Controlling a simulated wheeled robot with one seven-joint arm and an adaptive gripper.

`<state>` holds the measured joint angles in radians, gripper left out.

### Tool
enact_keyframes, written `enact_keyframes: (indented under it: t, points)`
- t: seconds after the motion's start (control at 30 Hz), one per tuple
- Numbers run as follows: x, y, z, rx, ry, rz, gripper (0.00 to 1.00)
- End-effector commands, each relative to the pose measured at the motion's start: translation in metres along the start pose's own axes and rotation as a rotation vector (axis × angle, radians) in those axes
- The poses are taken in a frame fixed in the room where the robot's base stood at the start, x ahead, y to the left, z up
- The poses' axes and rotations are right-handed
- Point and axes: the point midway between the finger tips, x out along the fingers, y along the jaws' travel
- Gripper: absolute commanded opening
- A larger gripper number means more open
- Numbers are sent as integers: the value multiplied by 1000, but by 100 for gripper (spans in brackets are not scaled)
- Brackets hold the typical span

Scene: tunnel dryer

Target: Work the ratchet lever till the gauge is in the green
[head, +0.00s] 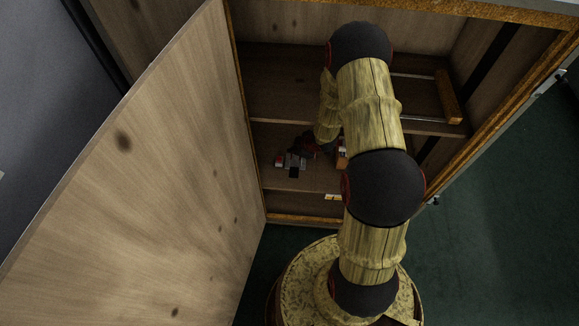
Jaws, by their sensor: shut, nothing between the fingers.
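My arm reaches into an open wooden cabinet, and its wrist bends down toward the lower shelf. My gripper (302,147) shows as a small dark shape at the wrist's end; it is shut with nothing in it. It is just above or beside a small grey, black and red device (293,163) on the lower shelf; I cannot tell whether they touch. I cannot make out the ratchet lever or the gauge for certain at this size. A small orange piece (342,154) shows just right of the wrist, partly behind my arm.
The cabinet door (150,170) stands wide open on the left. An upper shelf (280,85) lies above the device. An orange-brown bar (448,97) on two thin rods is at the right. A small pale yellow piece (333,197) sits on the front edge.

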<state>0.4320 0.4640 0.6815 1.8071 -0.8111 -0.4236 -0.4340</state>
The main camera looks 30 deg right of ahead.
Motion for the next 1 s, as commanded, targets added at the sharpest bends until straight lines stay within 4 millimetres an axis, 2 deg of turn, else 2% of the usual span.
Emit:
enact_keyframes:
  t: [0.13, 0.6, 0.77, 1.0]
  points:
    - [0, 4, -9, -29, 33, 15, 0]
    - [2, 2, -7, -33, 30, 14, 0]
    - [11, -2, -2, -33, 29, 14, 0]
    - [35, -14, 10, -33, 29, 13, 0]
